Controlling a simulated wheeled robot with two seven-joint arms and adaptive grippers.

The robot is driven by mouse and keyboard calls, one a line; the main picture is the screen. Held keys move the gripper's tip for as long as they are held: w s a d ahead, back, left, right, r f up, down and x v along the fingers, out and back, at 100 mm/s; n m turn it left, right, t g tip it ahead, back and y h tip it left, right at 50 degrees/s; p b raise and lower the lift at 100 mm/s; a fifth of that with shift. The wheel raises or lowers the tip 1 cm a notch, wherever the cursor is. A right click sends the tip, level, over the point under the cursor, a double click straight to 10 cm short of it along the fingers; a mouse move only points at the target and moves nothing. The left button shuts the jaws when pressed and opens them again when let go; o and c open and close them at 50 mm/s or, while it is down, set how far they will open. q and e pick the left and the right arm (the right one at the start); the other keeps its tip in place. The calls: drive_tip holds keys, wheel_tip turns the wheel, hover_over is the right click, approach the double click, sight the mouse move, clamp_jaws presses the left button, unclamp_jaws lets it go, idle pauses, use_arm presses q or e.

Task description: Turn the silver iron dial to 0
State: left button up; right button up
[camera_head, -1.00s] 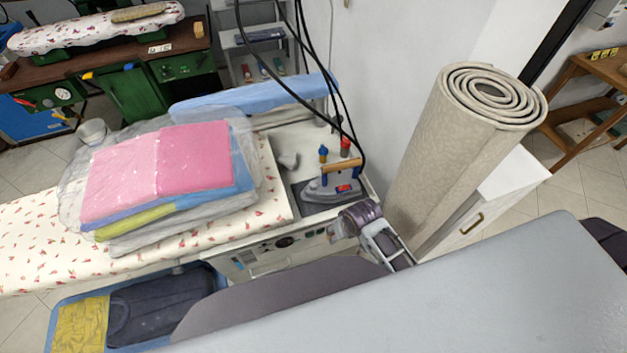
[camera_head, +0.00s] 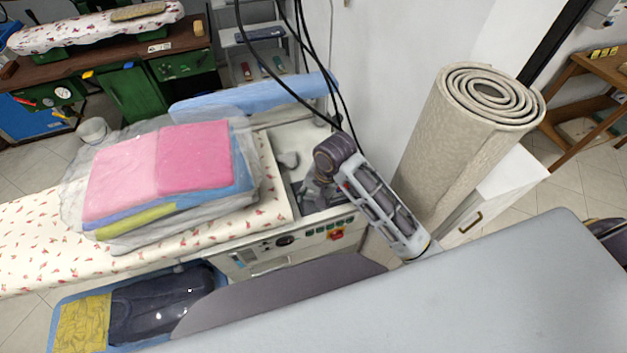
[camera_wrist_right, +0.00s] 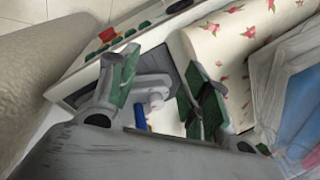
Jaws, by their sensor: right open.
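The silver iron, with its wooden handle, is almost wholly hidden in the head view behind my right gripper (camera_head: 315,190). In the right wrist view a grey shape (camera_wrist_right: 150,84) shows between the fingers; it may be part of the iron. I cannot make out the iron's dial or its setting. My right gripper also shows in the wrist view (camera_wrist_right: 163,88), open, with its green-padded fingers apart and nothing clearly held. It is low over the right end of the ironing station (camera_head: 262,122). My left gripper is not in view.
The station's front panel has a dark round knob (camera_head: 285,241) and a red switch (camera_head: 337,235). Bagged folded laundry (camera_head: 195,158) lies on the left. A rolled carpet (camera_head: 450,150) stands close to my right arm. Black cables hang behind the gripper.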

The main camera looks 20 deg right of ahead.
drive_tip(key=w+d+r+m+g+h, duration=0.2)
drive_tip(key=w+d+r+m, duration=0.1)
drive_tip(key=w+r+m, duration=0.5)
drive_tip(key=shift+w+m, duration=1)
drive_tip(key=shift+m, duration=0.8)
drive_tip(key=shift+f, duration=0.1)
drive_tip(key=shift+s+a+f, duration=0.1)
drive_tip(key=shift+s+f, duration=0.1)
drive_tip(key=shift+f, duration=3.25)
drive_tip(key=shift+s+f, duration=0.15)
drive_tip(key=shift+f, duration=3.25)
drive_tip(key=c, duration=1.1)
drive_tip(key=shift+o, duration=0.2)
drive_tip(key=shift+n, duration=0.7)
